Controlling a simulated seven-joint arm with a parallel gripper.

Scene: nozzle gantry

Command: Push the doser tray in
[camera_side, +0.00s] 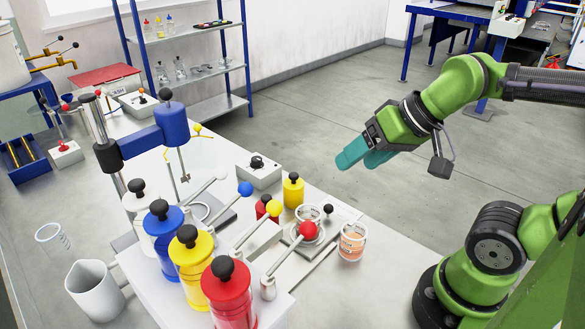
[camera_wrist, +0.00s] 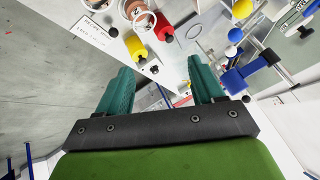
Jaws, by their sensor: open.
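My gripper (camera_side: 358,158) hangs in the air right of the bench, above the floor side, its teal fingers pointing left and down. In the wrist view the two fingers of my gripper (camera_wrist: 160,82) stand apart with nothing between them. What looks like the doser tray is a pale flat plate (camera_side: 345,214) at the bench's right edge, with a small black knob (camera_side: 328,209) and a glass ring beside it. I cannot tell how far out it sits. The gripper is above and apart from it. In the wrist view a labelled plate (camera_wrist: 92,40) shows at upper left.
A beaker of orange liquid (camera_side: 352,242) stands near the bench edge. Red (camera_side: 308,230), yellow and blue ball levers and tall coloured bottles (camera_side: 228,290) crowd the near bench. A yellow bottle (camera_side: 293,190) and grey switch box (camera_side: 258,171) stand behind. Air around my gripper is clear.

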